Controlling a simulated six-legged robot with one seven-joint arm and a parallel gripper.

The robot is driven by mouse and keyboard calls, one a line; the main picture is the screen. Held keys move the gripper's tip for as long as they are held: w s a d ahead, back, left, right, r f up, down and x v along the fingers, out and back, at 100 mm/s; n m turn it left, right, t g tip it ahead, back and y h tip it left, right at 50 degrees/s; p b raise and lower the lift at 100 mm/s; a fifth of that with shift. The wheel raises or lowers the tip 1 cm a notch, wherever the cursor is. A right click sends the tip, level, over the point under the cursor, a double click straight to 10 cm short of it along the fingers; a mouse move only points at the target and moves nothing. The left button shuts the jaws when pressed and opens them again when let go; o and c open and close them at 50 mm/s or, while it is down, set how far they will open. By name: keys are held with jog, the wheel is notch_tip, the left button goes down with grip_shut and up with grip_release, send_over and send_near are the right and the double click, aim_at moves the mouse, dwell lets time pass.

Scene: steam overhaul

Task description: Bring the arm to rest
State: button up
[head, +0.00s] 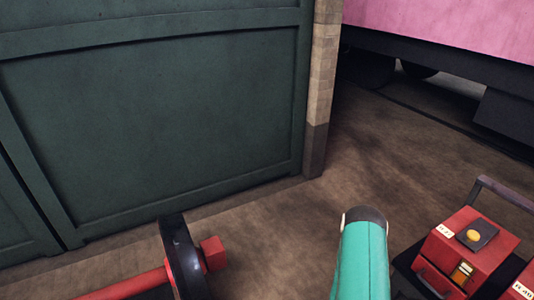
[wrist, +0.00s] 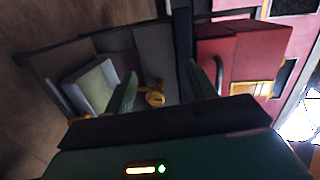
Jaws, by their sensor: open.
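My arm shows in the head view as a teal link with a dark rounded end, low and right of centre. My gripper is not seen there. In the wrist view my gripper (wrist: 161,68) is open, with its two green fingers apart. Nothing is held between them. A small brass round piece (wrist: 155,99) shows between the fingers, in or over a dark open tray (wrist: 60,65); I cannot tell its distance from the fingers. A pale grey box-like piece (wrist: 92,86) is at the left finger's side.
Red boxes (head: 452,262) with a yellow knob stand on a dark handled carrier at lower right; a red case (wrist: 245,50) shows in the wrist view. A red bar with a black wheel (head: 178,255) is lower left. Green panelling (head: 150,120) and a pink-sided vehicle (head: 450,28) border bare floor (head: 400,150).

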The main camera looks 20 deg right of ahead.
jog(key=w+a+r+n+t+y, duration=0.3)
jog(key=w+r+n+y, duration=0.2)
jog(key=w+r, duration=0.9)
jog(key=w+a+r+n+t+y, duration=0.1)
jog(key=w+a+r+n+y, duration=0.25)
jog(key=a+r, duration=0.35)
jog(key=w+a+r+n+t+y, duration=0.1)
jog(key=w+a+r+n+y, duration=0.1)
jog(key=w+a+r+n, duration=0.45)
jog(key=s+a+r+n+y, duration=0.4)
jog(key=s+a+r+n, duration=0.45)
jog(key=a+r, duration=0.6)
jog(key=s+a+r+n+g, duration=0.1)
jog(key=s+a+r+n, duration=0.1)
jog(key=s, duration=0.4)
jog(key=s+a+r+n+g, duration=0.1)
jog(key=s+a+r+n, duration=0.1)
jog(key=s+n, duration=0.2)
jog(key=s+a+r+n+g+y, duration=0.1)
jog(key=s+a+r+n, duration=0.1)
jog(key=s, duration=0.7)
jog(key=shift+a+r+n, duration=0.2)
jog(key=shift+r+n, duration=0.25)
jog(key=shift+n, duration=0.1)
